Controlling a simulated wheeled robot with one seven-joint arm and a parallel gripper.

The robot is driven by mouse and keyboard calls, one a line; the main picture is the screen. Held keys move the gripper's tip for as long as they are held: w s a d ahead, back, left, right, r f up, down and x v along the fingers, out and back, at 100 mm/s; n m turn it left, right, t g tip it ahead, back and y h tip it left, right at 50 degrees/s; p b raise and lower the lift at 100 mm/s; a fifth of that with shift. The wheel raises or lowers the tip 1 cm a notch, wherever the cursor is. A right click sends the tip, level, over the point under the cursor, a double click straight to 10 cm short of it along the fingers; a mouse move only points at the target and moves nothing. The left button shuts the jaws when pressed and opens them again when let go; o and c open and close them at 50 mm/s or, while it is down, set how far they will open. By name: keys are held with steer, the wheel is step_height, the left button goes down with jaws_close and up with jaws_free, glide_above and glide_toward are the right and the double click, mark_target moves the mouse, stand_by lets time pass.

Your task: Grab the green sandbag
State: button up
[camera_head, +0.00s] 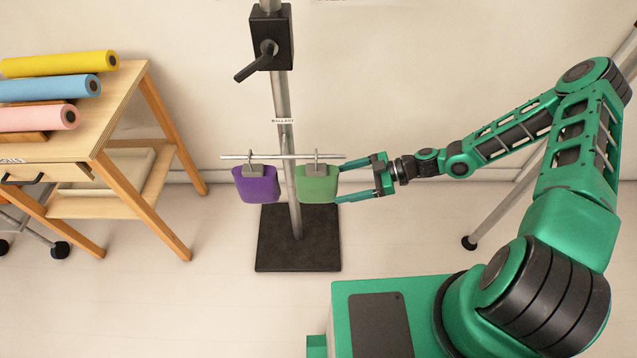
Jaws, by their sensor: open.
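A green sandbag (317,184) hangs by a hook from the right part of a thin horizontal rod (240,157) on a metal stand. My gripper (339,186) comes in from the right with its fingers pointing left. It is open, and its fingertips are at the right edge of the green sandbag. I cannot tell whether they touch it or reach around it. A purple sandbag (256,184) hangs from the left part of the same rod, on the other side of the pole.
The stand's pole (281,95) rises from a dark square base (270,258) between the bags, with a black clamp (270,45) higher up. A wooden table (121,98) with coloured rolls (50,89) stands at left. A tripod leg (507,205) is behind my arm.

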mark_target(316, 188)
steer(key=x, duration=0.9)
steer(key=shift+a+r, duration=0.1)
steer(key=shift+w, duration=0.1)
steer(key=c, duration=1.9)
steer(key=shift+r, duration=0.15)
jaws_close()
